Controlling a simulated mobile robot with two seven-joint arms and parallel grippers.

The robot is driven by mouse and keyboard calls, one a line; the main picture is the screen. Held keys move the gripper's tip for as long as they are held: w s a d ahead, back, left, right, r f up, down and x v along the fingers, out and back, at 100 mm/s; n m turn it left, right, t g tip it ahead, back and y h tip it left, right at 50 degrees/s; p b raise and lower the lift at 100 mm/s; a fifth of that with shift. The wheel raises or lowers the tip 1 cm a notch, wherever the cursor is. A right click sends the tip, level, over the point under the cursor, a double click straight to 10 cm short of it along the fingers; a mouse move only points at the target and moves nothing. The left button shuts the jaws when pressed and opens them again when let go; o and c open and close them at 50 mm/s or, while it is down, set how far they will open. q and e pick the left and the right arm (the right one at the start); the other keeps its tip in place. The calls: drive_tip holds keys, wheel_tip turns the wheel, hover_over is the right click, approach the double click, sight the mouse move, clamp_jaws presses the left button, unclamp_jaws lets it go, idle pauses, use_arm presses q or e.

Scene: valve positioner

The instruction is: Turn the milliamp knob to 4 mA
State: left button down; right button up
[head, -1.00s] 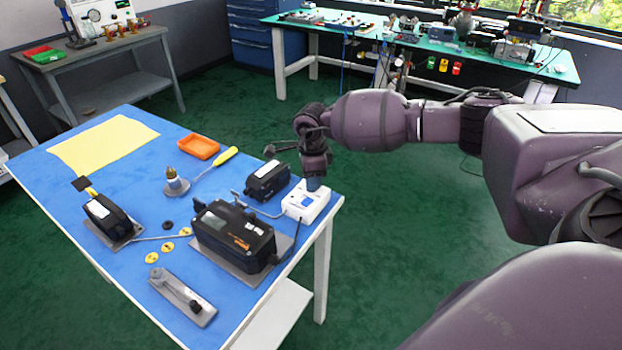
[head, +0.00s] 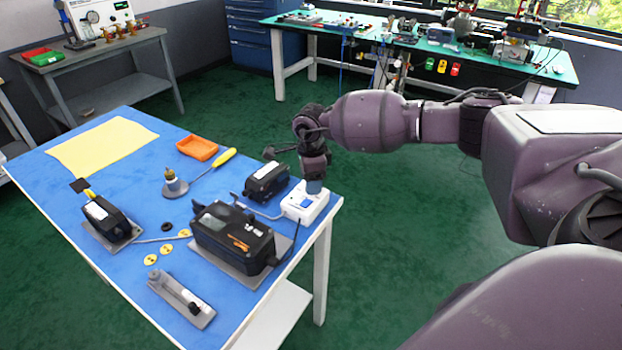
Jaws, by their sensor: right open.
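A small white box with a blue face patch (head: 304,204) sits at the right corner of the blue table. The milliamp knob cannot be made out; it may be hidden under my right gripper. My right gripper (head: 314,184) points down right over the white box, at its back part. Its fingers are open but small and largely hidden, so I cannot tell whether they touch or surround anything. A large black positioner (head: 232,238) on a grey plate stands left of the white box, with a cable running between them. My left gripper is not in view.
Close by on the blue table (head: 140,265) are a smaller black unit (head: 266,181), an orange tray (head: 197,148), a yellow-handled screwdriver (head: 225,158) and another black device (head: 109,220). A yellow sheet (head: 102,146) lies at the far left. Green floor is free right of the table.

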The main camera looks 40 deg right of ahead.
wheel_tip(320, 180, up, 11)
drive_tip(key=shift+p, duration=0.4)
drive_tip(key=shift+f, duration=0.1)
idle(0.3)
